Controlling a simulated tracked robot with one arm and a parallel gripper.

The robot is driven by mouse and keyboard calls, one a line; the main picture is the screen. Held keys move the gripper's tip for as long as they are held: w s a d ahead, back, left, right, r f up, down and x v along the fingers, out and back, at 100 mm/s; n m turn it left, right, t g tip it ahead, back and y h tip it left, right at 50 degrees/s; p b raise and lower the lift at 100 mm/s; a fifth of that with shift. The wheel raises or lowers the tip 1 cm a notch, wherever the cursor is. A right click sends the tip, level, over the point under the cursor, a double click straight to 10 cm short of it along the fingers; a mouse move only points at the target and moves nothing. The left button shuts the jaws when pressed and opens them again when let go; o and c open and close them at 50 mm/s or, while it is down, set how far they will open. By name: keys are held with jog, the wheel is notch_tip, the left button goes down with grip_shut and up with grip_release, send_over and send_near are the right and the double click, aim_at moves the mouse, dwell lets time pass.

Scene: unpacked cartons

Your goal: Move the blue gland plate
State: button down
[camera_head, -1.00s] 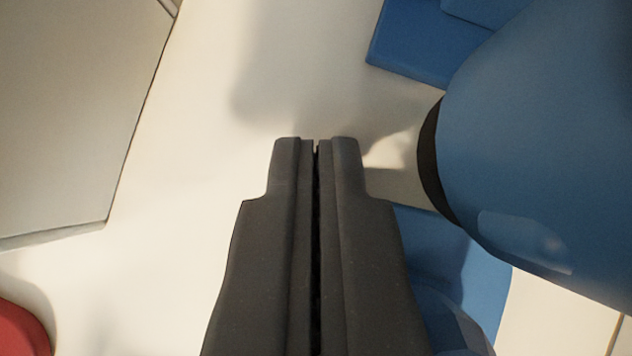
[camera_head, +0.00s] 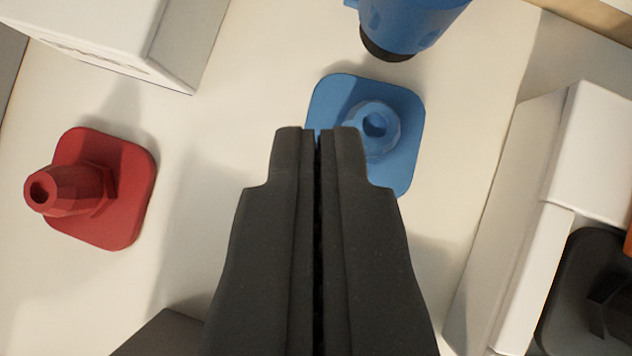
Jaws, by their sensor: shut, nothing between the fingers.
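The blue gland plate (camera_head: 400,110) lies on the pale surface just beyond my fingertips, a square plate with rounded corners and a hollow round gland standing on it. My gripper (camera_head: 319,133) is shut and empty. Its fingertips overlap the plate's lower left part in the picture and hide some of it. I cannot tell whether they touch it.
A red gland plate (camera_head: 128,190) lies at the left. A white carton (camera_head: 130,35) stands at the upper left, another white box (camera_head: 540,220) at the right beside a dark part (camera_head: 585,285). A blue cylindrical object (camera_head: 405,25) with a black end is at the top. Pale surface between red and blue plates is clear.

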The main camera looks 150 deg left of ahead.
jog(key=s+r+t, duration=0.2)
jog(key=s+r, duration=0.1)
jog(key=r, duration=1)
jog(key=s+r+t, duration=0.2)
jog(key=s+r, duration=0.1)
jog(key=r, duration=0.9)
jog(key=s+r+t, duration=0.1)
jog(key=s+r, duration=0.2)
jog(key=r, duration=1)
jog(key=s+a+r+t, duration=0.1)
jog(key=s+r+t, duration=0.1)
jog(key=s+r, duration=0.8)
notch_tip(320, 180, up, 3)
jog(key=shift+f+t, duration=0.1)
jog(key=shift+t, duration=0.2)
